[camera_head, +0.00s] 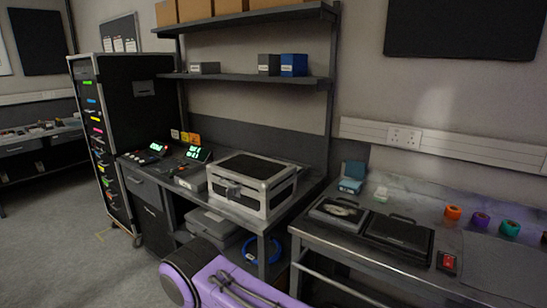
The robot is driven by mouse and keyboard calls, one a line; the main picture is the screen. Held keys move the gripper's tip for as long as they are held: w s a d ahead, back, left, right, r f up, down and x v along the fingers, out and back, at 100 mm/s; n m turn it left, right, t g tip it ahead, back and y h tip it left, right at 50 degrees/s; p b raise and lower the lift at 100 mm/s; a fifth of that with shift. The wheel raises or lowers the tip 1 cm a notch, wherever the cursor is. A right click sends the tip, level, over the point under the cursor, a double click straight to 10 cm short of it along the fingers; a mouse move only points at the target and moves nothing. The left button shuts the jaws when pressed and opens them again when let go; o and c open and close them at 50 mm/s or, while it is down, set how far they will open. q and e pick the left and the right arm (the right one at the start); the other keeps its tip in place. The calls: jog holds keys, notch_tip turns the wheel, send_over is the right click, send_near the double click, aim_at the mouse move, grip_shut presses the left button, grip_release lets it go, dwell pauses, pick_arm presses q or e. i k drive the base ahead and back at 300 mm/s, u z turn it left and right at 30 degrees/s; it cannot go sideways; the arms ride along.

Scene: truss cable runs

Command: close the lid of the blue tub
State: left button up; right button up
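A small blue tub (349,186) stands on the right-hand workbench, near its back left corner by the wall. Its darker blue lid (355,169) looks raised upright at the back, so the tub appears open. The tub is small in view and I cannot make out what is inside. Neither of my grippers shows in the head view.
A grey case (340,213) and a black case (399,238) lie in front of the tub. Several coloured tape rolls, including an orange one (453,212), stand to the right. A silver case (251,187) sits on the left bench. A small pale item (381,194) is beside the tub.

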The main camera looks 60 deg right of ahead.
aim_at(354, 169)
jog(key=u, duration=0.5)
jog(key=k, duration=0.8)
jog(key=z, duration=1.35)
